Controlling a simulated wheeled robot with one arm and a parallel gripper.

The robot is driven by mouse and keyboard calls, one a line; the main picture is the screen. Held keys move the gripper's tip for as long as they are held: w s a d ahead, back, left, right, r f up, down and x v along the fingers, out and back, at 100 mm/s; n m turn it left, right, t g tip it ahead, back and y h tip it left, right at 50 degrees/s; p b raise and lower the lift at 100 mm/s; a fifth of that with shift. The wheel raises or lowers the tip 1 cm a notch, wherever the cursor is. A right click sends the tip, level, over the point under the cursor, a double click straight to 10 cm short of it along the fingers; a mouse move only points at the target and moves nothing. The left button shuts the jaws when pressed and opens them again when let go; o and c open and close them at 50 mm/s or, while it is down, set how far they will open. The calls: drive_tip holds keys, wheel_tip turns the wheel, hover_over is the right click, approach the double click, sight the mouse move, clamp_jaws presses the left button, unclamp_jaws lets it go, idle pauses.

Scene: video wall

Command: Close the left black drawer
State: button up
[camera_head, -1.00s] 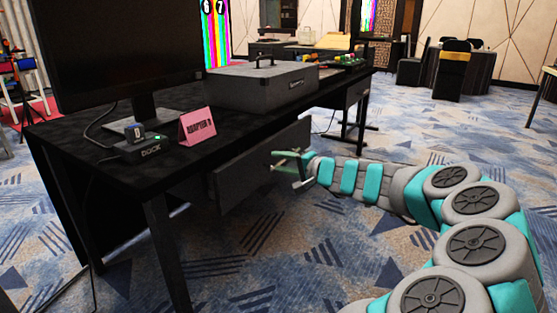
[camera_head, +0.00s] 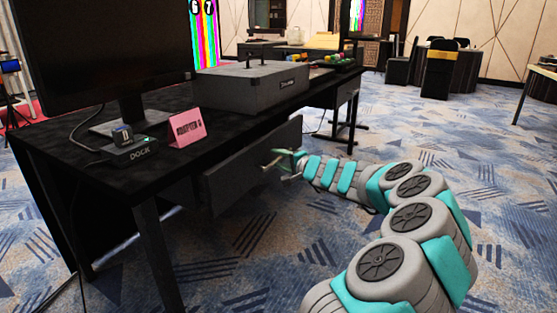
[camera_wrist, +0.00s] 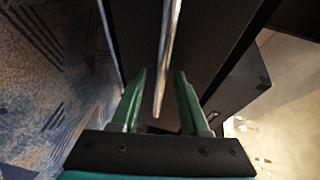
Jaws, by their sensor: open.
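The left black drawer (camera_head: 235,175) stands pulled out from under the near part of the black desk, its long dark front facing my arm. My gripper (camera_head: 284,160) is at the right half of this front, its jaws open. In the wrist view the green fingers (camera_wrist: 160,98) stand apart on either side of a thin metal handle bar (camera_wrist: 168,55), with the dark drawer front (camera_wrist: 140,35) behind it. Gaps show between the bar and both fingers; whether the fingertips touch the front is unclear. The drawer's inside is hidden.
The black desk (camera_head: 75,165) carries a monitor (camera_head: 95,50), a small dock (camera_head: 130,152), a pink sign (camera_head: 187,130) and a grey case (camera_head: 252,87). A desk leg (camera_head: 158,255) stands at the front. Patterned carpet (camera_head: 240,255) is open below.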

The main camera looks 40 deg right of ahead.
drive_tip(key=shift+w, duration=0.1)
drive_tip(key=shift+c, duration=0.4)
clamp_jaws()
idle(1.0)
